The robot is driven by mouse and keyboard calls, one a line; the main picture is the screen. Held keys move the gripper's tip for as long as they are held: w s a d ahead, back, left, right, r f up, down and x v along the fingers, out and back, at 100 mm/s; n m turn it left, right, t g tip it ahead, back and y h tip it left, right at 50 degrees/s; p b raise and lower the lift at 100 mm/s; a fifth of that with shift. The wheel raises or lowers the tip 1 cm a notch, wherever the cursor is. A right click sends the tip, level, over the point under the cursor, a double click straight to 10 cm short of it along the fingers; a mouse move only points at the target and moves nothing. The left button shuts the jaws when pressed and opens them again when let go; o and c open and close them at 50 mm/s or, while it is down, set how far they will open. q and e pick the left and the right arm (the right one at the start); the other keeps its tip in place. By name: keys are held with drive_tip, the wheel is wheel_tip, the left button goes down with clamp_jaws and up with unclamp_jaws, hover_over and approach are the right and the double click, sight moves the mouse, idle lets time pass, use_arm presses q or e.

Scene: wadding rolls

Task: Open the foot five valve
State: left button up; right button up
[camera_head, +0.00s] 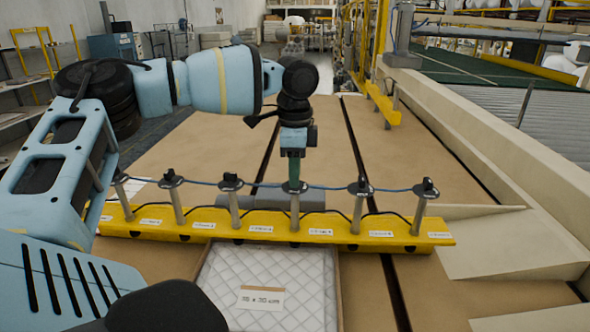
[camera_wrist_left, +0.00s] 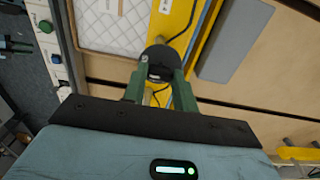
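A row of black-topped foot valves on metal posts stands along a yellow rail (camera_head: 200,228). Small white labels mark the rail, but I cannot read their numbers. My left gripper (camera_head: 294,184) points straight down at one valve (camera_head: 294,188), with another valve (camera_head: 360,188) to its right and one (camera_head: 230,182) to its left. In the left wrist view, the green fingers of my left gripper (camera_wrist_left: 160,80) stand apart on either side of the black valve top (camera_wrist_left: 160,54). Contact with its knob is not clear. My right gripper is not in view.
A quilted white pad in a frame (camera_head: 268,275) lies in front of the rail. A grey roll (camera_head: 262,202) lies just behind the posts. A blue cable links the valve tops. Brown boards (camera_head: 400,150) behind are mostly clear. A beige ledge (camera_head: 500,150) bounds the right.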

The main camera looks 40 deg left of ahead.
use_arm(q)
drive_tip(key=shift+c, duration=0.7)
drive_tip(key=shift+n, duration=0.3)
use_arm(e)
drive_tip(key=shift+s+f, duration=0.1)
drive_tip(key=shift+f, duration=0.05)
use_arm(q)
drive_tip(key=n+b, duration=0.1)
drive_tip(key=n, duration=0.5)
drive_tip(key=shift+n, duration=0.3)
drive_tip(key=n+b, duration=0.1)
drive_tip(key=n, duration=0.8)
drive_tip(key=shift+n, duration=0.4)
drive_tip(key=shift+r+n, duration=0.1)
drive_tip(key=shift+n, duration=0.4)
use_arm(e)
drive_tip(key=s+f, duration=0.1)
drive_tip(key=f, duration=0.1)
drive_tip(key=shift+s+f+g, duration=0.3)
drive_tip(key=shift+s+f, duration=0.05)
